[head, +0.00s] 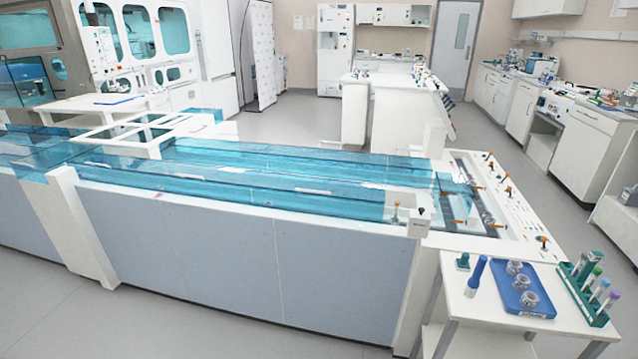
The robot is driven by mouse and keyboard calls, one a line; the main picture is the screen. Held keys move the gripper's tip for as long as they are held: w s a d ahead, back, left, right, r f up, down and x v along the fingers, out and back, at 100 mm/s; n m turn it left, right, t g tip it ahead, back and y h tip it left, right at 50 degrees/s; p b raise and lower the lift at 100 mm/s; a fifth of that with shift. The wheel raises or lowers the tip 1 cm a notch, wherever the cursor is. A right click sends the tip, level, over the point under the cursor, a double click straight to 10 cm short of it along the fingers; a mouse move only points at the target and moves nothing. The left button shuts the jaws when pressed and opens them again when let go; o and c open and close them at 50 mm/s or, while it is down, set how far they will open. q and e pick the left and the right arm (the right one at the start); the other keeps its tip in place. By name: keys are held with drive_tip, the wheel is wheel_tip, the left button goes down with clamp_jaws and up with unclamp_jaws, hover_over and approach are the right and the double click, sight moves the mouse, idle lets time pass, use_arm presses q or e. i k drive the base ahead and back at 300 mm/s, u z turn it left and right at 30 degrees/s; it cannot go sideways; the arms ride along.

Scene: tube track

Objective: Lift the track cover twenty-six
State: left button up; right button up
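A long track (250,245) with white frame and blue-grey side panels runs across the view from the left to the right. Clear blue covers (280,180) lie flat over its top. I cannot tell which cover is number twenty-six, as no such label is readable. A small white block with dark marks (408,224) stands at the track's front right edge, near the end of the blue cover. Neither of my grippers shows in the head view.
A small white table (480,308) at the front right holds a blue tray (522,290) with several small jars, a blue tube and a green tube rack (583,285). Orange-topped knobs stand on the track's right end. Grey floor (285,105) is open behind the track.

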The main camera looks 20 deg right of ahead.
sight(297, 190)
drive_tip(key=z, duration=0.8)
drive_tip(key=i, duration=0.9)
drive_tip(key=z, duration=0.9)
